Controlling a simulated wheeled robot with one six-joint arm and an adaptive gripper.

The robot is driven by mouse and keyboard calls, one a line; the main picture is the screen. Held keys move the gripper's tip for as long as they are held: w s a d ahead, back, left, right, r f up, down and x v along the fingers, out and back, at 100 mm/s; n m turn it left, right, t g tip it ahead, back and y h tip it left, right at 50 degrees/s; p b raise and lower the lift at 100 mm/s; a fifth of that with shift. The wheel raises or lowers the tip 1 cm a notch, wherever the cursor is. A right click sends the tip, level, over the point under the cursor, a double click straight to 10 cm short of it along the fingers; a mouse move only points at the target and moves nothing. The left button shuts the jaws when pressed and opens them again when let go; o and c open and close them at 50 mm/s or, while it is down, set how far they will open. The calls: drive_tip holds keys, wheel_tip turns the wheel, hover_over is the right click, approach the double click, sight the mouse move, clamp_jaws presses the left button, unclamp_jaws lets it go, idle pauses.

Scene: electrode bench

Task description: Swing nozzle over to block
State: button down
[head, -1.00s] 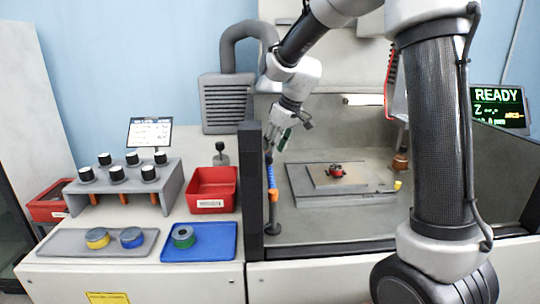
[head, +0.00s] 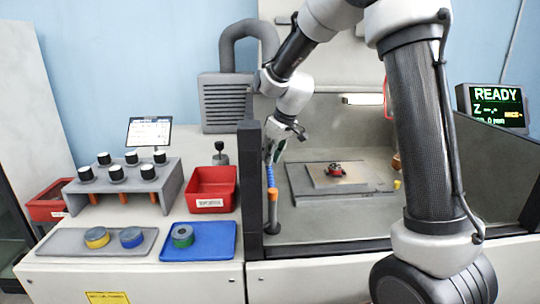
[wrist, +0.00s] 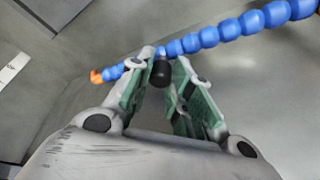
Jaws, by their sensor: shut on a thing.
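The nozzle is a blue segmented hose (head: 270,176) at the left edge of the machine tank, with an orange part lower down. In the wrist view the blue hose (wrist: 228,28) runs from the upper right to an orange tip (wrist: 96,77) at the left. My gripper (head: 272,155) is at the hose's upper part. In the wrist view my gripper (wrist: 162,82) is shut on the nozzle, with a short black piece between the fingers. A small red and black block (head: 335,169) sits on the plate in the tank, to the right of the nozzle and apart from it.
The flat metal plate (head: 300,185) fills the tank's middle. A dark post (head: 250,200) stands just left of the nozzle. A red bin (head: 212,203), a blue tray (head: 225,252), a grey tray (head: 65,240) and an electrode rack (head: 178,180) stand on the left bench. A screen (head: 495,105) reads READY.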

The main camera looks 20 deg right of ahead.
drive_tip(key=shift+d, duration=0.1)
drive_tip(key=s+d+m+t+h, duration=0.1)
drive_tip(key=s+d+m+h, duration=0.2)
drive_tip(key=s+d+m, duration=0.3)
drive_tip(key=shift+d+m, duration=1.2)
drive_tip(key=shift+d, duration=0.2)
drive_tip(key=c, duration=1.6)
unclamp_jaws()
drive_tip(key=v, duration=1.2)
